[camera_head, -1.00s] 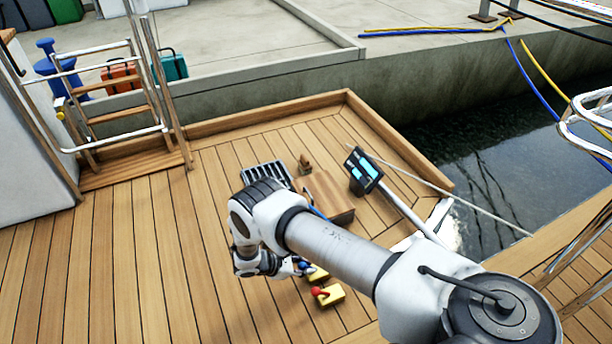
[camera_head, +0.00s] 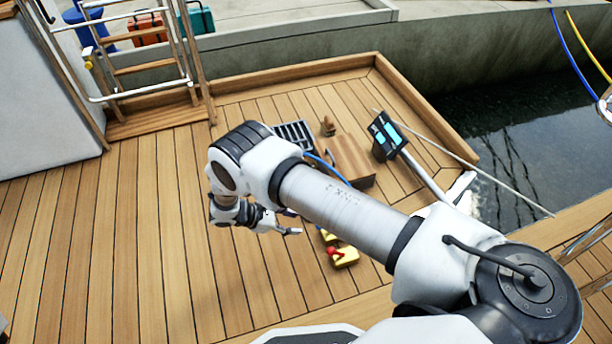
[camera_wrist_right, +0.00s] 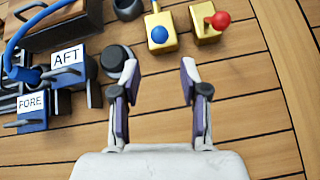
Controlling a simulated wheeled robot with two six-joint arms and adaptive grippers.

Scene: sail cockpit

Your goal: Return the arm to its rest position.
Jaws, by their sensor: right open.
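My right arm reaches in from the lower right in the head view. Its right gripper (camera_head: 290,222) hangs above the deck, left of the yellow blocks. In the right wrist view the right gripper (camera_wrist_right: 160,95) is open, with bare planks between its fingers. No object is held. My left gripper does not show in either view.
A yellow block with a red knob (camera_head: 343,256) sits on the deck (camera_head: 130,230). A yellow block with a blue knob (camera_wrist_right: 161,35) stands beside it. Blue-and-black parts labelled AFT (camera_wrist_right: 68,60) and FORE (camera_wrist_right: 31,106) lie left. A wooden box (camera_head: 350,160) and tilted screen (camera_head: 386,135) stand behind.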

